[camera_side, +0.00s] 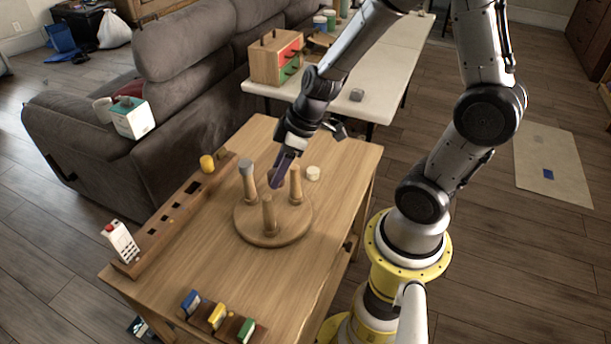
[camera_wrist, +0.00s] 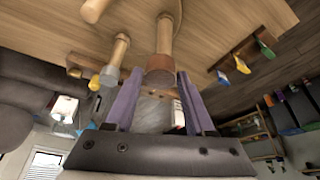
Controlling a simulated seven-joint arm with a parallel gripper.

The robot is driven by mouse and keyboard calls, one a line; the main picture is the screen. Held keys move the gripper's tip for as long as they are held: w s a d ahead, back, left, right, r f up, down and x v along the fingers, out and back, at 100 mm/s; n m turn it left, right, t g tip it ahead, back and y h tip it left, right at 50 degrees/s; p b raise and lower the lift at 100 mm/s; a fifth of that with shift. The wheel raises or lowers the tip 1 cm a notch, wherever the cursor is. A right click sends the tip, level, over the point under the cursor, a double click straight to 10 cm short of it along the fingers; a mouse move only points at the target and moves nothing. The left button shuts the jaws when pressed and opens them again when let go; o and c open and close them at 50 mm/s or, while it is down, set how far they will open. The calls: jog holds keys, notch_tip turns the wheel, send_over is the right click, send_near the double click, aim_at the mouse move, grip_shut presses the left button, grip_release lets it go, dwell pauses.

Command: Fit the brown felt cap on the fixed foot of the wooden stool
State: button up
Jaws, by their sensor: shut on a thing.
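The wooden stool (camera_side: 247,226) lies upside down on the table, its legs pointing up. One leg (camera_side: 248,181) has a grey cap; the front leg (camera_side: 268,216) and right leg (camera_side: 295,185) stand beside it. My gripper (camera_side: 277,184) reaches down at a tilt among the legs. In the wrist view, my gripper's purple fingers (camera_wrist: 160,82) are shut on the brown felt cap (camera_wrist: 160,70). The cap lines up with the end of a leg (camera_wrist: 165,36) and seems to meet it; I cannot tell how far it is seated. The side view does not show the cap clearly.
A white round piece (camera_side: 313,173) sits behind the right leg. A slotted wooden rack (camera_side: 160,228) with a yellow cylinder (camera_side: 207,164) runs along the left edge. Blue, yellow and green pieces (camera_side: 217,317) stand at the front. The table's right front is clear.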

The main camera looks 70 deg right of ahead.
aim_at(266, 196)
jog(key=w+r+n, duration=0.1)
jog(key=w+a+r+n+y, duration=0.1)
jog(key=r+n, duration=0.1)
jog(key=shift+g, duration=0.3)
jog(key=shift+w+a+r, duration=0.1)
jog(key=shift+a, duration=0.2)
jog(key=shift+f, duration=3.2)
jog(key=shift+f, duration=1.4)
jog(key=o, duration=1.3)
jog(key=shift+c, duration=0.2)
jog(key=shift+r, duration=0.1)
